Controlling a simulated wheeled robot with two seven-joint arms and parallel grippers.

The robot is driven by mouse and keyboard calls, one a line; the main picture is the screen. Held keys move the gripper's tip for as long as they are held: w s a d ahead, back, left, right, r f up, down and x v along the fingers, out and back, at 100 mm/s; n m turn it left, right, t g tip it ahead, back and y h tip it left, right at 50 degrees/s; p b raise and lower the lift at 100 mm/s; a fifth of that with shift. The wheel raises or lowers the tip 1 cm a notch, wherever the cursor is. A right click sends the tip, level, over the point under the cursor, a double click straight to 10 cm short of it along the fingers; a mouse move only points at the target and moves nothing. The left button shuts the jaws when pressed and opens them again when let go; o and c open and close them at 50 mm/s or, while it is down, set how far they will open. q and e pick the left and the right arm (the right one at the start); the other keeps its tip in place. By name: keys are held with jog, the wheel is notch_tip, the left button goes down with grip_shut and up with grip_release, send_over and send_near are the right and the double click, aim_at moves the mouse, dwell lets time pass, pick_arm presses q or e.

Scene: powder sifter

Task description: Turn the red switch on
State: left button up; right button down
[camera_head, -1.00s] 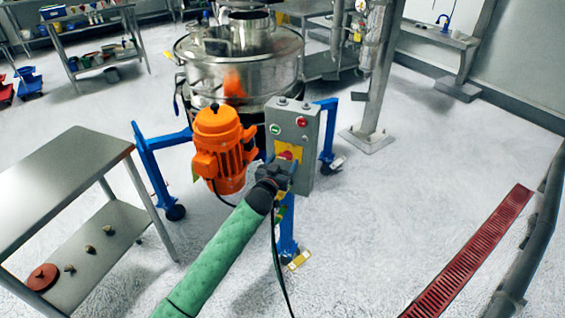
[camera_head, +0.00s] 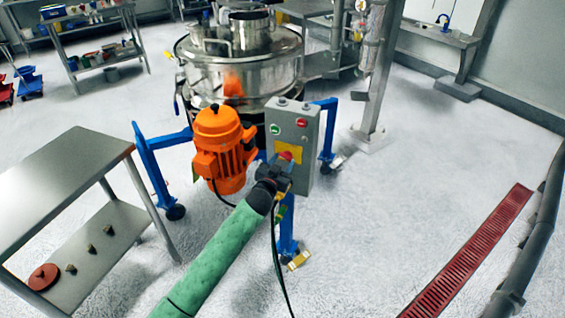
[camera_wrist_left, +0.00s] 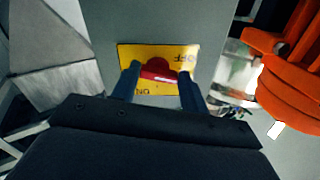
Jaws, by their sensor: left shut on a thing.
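The red switch (camera_head: 286,156) sits on a yellow plate on the front of the grey control box (camera_head: 304,125). In the left wrist view the red switch (camera_wrist_left: 158,70) lies between my two fingers, with the plate (camera_wrist_left: 126,52) behind it. The plate's OFF label shows at its upper right and ON at its lower left, both upside down. My left gripper (camera_head: 283,165) is shut on the red switch, with a finger on each side. Part of the switch is hidden by the fingers. My right gripper is not in view.
An orange motor (camera_head: 222,150) stands just left of the box, below the steel sifter (camera_head: 240,65). A blue frame leg (camera_head: 150,160) stands further left. A steel table (camera_head: 65,180) is at the left. Open floor lies to the right, with a red drain grate (camera_head: 470,250).

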pick_arm(q)
jog(key=m, duration=0.3)
jog(key=m+p, duration=0.1)
jog(key=m, duration=0.3)
jog(key=shift+a+r+p, duration=0.1)
jog(key=shift+r+p, duration=0.1)
jog(key=shift+p, duration=0.1)
jog(key=m+p, duration=0.1)
jog(key=m, duration=0.5)
jog(key=shift+r, duration=0.1)
jog(key=shift+m+p, duration=0.3)
jog(key=shift+m, duration=1.1)
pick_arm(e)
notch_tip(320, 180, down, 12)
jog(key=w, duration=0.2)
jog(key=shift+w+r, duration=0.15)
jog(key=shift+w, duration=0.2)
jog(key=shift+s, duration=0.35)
pick_arm(q)
jog(key=o, duration=1)
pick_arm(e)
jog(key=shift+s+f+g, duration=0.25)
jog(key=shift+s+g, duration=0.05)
